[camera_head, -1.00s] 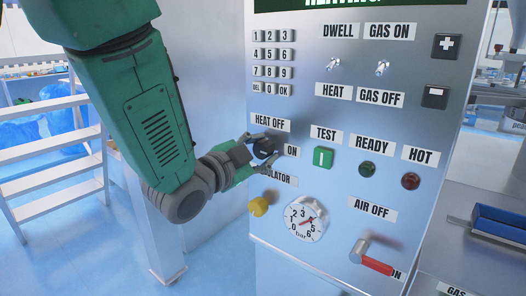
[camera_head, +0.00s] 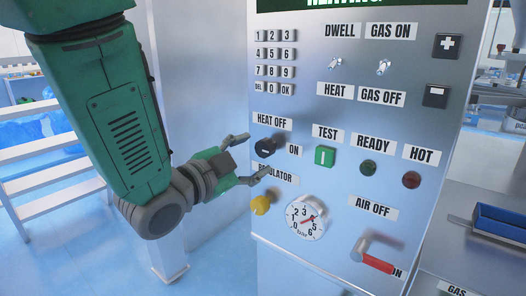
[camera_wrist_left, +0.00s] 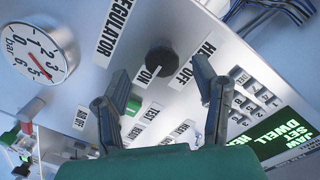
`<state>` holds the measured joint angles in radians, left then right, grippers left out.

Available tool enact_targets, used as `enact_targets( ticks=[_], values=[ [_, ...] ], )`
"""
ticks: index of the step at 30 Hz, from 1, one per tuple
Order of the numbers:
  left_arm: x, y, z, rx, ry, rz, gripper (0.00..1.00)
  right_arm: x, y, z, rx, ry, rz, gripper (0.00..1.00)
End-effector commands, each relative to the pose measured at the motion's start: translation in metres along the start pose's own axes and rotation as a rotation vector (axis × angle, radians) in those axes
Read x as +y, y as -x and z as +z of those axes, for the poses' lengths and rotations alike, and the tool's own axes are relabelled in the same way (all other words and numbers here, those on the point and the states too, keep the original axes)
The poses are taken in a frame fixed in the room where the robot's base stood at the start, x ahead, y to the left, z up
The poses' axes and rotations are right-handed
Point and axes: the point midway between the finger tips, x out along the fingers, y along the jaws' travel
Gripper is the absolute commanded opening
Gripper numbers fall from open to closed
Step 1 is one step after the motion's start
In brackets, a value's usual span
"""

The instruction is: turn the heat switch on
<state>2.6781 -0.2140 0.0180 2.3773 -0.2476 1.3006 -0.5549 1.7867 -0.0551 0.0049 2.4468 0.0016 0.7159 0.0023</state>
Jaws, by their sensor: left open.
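The heat switch (camera_head: 265,147) is a round black knob on the steel panel, below the HEAT OFF label (camera_head: 272,120) and left of the ON label (camera_head: 294,151). I cannot clearly tell which label it points to. My left gripper (camera_head: 250,155) is open and empty, just left of and in front of the knob, apart from it. In the left wrist view the knob (camera_wrist_left: 162,58) shows beyond and between the two spread fingers (camera_wrist_left: 160,78). My right gripper is not in view.
A yellow regulator knob (camera_head: 260,205) and a pressure gauge (camera_head: 305,216) sit below the switch. A green TEST button (camera_head: 325,156) is to its right. A red-handled air lever (camera_head: 375,262) sticks out lower right. White steps (camera_head: 30,165) stand at the left.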

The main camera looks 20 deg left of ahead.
Motion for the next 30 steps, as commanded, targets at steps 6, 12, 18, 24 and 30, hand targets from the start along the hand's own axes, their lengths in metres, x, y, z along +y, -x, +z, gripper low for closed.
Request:
enact_targets(
  ticks=[6, 12, 18, 24, 30],
  values=[
    [0.001, 0.025, 0.000, -0.001, -0.001, 0.000, 0.54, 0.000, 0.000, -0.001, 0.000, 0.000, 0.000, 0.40],
    [0.001, 0.029, 0.000, 0.001, -0.001, 0.000, 0.54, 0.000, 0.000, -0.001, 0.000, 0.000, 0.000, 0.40],
    [0.001, 0.029, 0.000, 0.000, -0.001, 0.000, 0.54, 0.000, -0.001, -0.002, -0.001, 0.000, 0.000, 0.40],
    [0.007, 0.029, 0.009, -0.023, 0.018, 0.014, 0.54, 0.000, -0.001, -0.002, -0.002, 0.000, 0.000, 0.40],
    [0.068, 0.040, 0.088, -0.256, 0.199, 0.125, 0.54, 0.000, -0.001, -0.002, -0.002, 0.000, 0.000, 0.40]
  ],
)
